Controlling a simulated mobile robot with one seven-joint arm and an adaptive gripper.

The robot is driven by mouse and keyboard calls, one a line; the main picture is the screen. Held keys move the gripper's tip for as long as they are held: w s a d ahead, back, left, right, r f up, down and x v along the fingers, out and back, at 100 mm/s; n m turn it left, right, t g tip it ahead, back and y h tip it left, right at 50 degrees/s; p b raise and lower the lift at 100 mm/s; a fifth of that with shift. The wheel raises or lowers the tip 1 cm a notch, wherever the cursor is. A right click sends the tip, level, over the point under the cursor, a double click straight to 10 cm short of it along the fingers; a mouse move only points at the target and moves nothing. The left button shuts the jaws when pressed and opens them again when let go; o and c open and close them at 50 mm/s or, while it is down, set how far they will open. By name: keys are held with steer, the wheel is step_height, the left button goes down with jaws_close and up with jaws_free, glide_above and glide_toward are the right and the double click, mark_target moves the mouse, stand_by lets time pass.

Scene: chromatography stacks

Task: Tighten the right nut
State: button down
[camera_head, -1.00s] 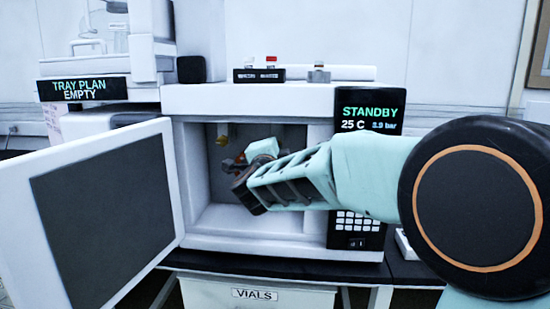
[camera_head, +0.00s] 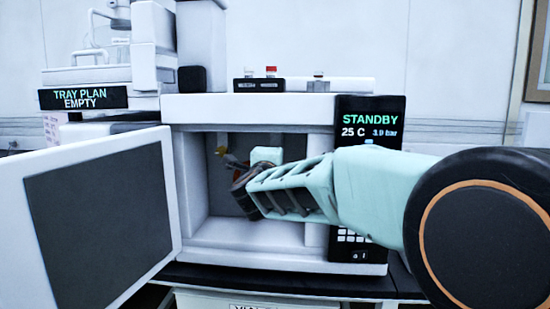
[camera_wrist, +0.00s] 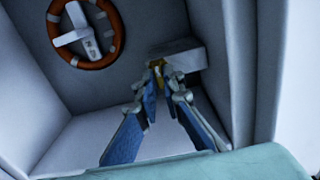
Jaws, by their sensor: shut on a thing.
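My gripper (camera_wrist: 157,82) reaches into the open oven compartment of the white instrument (camera_head: 250,108). In the wrist view its blue fingers close around a small yellow nut (camera_wrist: 158,65), beside a grey-white block (camera_wrist: 184,57). Most of this nut is hidden by the fingertips. The block also shows in the head view (camera_head: 266,155). Another yellow fitting (camera_head: 221,151) hangs farther left in the compartment, clear of my gripper. An orange ring with a white cross-shaped holder (camera_wrist: 85,35) is on the back wall. In the head view my wrist hides most of the ring.
The white door (camera_head: 100,215) stands open to the left. A black panel (camera_head: 370,120) at the right reads STANDBY, 25 C. Compartment walls are close around my gripper. The floor of the compartment (camera_head: 250,233) is bare. Small bottles stand on top of the instrument.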

steer(key=c, duration=2.1)
jaws_free()
steer(key=shift+s, duration=0.1)
steer(key=s, duration=0.7)
steer(key=shift+s+a, duration=0.15)
steer(key=shift+s, duration=0.05)
